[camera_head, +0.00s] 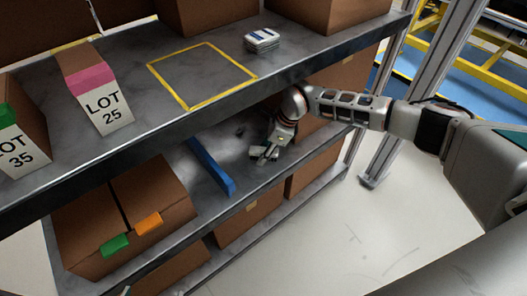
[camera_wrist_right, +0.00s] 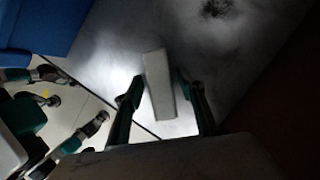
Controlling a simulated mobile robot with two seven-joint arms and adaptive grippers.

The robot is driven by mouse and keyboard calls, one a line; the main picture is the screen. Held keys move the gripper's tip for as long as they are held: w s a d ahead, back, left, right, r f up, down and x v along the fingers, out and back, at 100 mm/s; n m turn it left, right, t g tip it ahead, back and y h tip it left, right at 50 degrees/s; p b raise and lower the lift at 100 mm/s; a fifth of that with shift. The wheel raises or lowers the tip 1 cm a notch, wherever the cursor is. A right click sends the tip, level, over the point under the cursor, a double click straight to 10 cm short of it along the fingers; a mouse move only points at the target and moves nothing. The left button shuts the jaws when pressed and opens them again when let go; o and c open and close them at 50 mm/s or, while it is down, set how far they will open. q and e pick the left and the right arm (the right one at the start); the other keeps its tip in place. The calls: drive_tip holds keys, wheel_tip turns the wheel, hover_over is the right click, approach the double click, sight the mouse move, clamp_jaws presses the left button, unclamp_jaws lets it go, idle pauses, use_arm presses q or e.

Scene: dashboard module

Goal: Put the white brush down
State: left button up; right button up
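The white brush (camera_wrist_right: 160,85) is a pale block in the right wrist view, lying on the grey lower shelf (camera_head: 222,150) near its front edge. My right gripper (camera_wrist_right: 159,84) is open, with one finger on each side of the brush and a narrow gap showing on both sides. In the head view my right gripper (camera_head: 264,153) reaches down between the shelves to the lower one. There the brush is hard to tell apart from the fingers.
A blue bar (camera_head: 210,167) stands on the lower shelf left of the gripper, with a dark smudge (camera_wrist_right: 215,8) nearby. Boxes (camera_head: 145,205) stand further left. The upper shelf above holds a yellow outlined square (camera_head: 205,46) and a white stack (camera_head: 262,38).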

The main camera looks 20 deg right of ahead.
sight(264, 149)
drive_tip(key=p+v, duration=0.1)
drive_tip(key=v, duration=0.5)
drive_tip(key=shift+w+r+p, duration=0.15)
drive_tip(key=shift+r+p, duration=0.05)
drive_tip(key=shift+p, duration=0.1)
drive_tip(key=d, duration=0.1)
drive_tip(key=s+d, duration=0.2)
drive_tip(key=shift+d+f, duration=0.35)
drive_tip(key=shift+f, duration=0.05)
use_arm(q)
drive_tip(key=shift+s+a+r+p, duration=0.15)
drive_tip(key=shift+s+a+p, duration=0.05)
drive_tip(key=shift+a+p, duration=0.15)
use_arm(e)
drive_tip(key=s+d, duration=0.3)
drive_tip(key=d, duration=0.4)
drive_tip(key=shift+f, duration=0.15)
use_arm(q)
drive_tip(key=shift+d, duration=0.15)
use_arm(e)
drive_tip(key=shift+s, duration=0.1)
